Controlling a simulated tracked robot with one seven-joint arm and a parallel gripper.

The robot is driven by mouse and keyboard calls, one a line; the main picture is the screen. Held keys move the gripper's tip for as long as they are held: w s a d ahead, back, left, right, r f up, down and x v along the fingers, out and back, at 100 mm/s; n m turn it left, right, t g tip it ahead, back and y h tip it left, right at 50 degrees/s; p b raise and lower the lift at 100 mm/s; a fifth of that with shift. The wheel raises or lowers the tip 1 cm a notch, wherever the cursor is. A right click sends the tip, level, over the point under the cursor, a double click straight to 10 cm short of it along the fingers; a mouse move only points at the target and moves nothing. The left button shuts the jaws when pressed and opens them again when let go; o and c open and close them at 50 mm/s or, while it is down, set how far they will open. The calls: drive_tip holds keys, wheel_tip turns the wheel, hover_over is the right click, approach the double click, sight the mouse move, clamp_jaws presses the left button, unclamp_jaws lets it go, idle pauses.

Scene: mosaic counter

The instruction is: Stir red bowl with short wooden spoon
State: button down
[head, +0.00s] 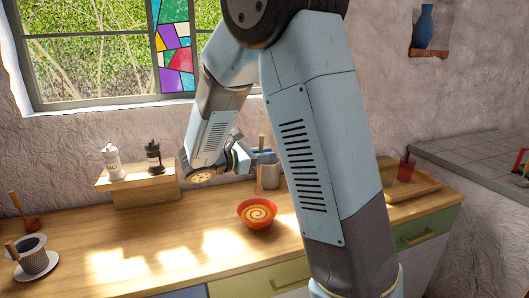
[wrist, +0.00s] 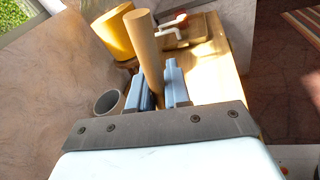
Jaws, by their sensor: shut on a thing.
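The red bowl (head: 257,220) stands on the wooden counter with an orange swirl inside. My gripper (head: 259,157) is shut on a wooden spoon (head: 261,145), held nearly upright above and behind the bowl. In the wrist view, the spoon's handle (wrist: 145,50) passes between the fingers of my gripper (wrist: 158,88). The spoon's lower end looks clear of the bowl. The bowl does not show in the wrist view.
A grey cup (head: 269,172) stands close behind the spoon; a round grey opening (wrist: 107,103) and a yellow cylinder (wrist: 113,38) show in the wrist view. Two grinders stand on a wooden block (head: 140,192). A tray (head: 412,187) lies right.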

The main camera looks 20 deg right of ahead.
wheel_tip(320, 180, down, 9)
drive_tip(key=shift+a, duration=0.15)
idle(0.9)
drive_tip(key=shift+w, duration=0.1)
idle(0.4)
